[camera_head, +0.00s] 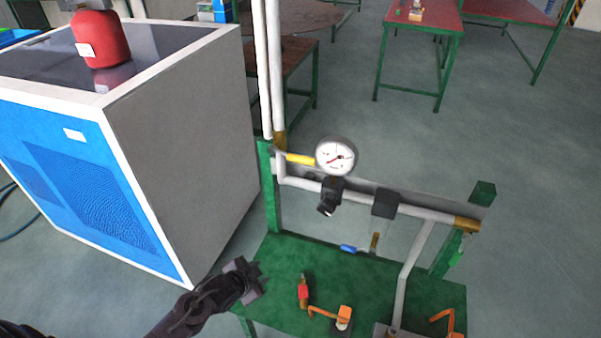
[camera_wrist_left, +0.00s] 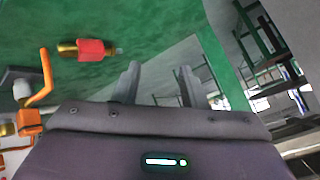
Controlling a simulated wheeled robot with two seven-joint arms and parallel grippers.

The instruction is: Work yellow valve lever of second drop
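A yellow valve lever (camera_head: 300,159) lies roughly level on the grey pipework, just left of the round white pressure gauge (camera_head: 336,156) in the head view. It is not seen in the left wrist view. My left gripper (camera_head: 254,277) is below and left of the lever, well apart from it, over the left edge of the green table. In the left wrist view its two fingers (camera_wrist_left: 158,85) stand apart with nothing between them, so it is open. My right gripper is in neither view.
The green table (camera_head: 270,300) bears a red-and-brass fitting (camera_head: 303,292), orange-handled valves (camera_head: 343,318) and a blue-handled part (camera_head: 348,248). Two vertical white pipes (camera_head: 269,70) rise behind the lever. A large blue and grey cabinet (camera_head: 185,140) stands left. Open floor lies right.

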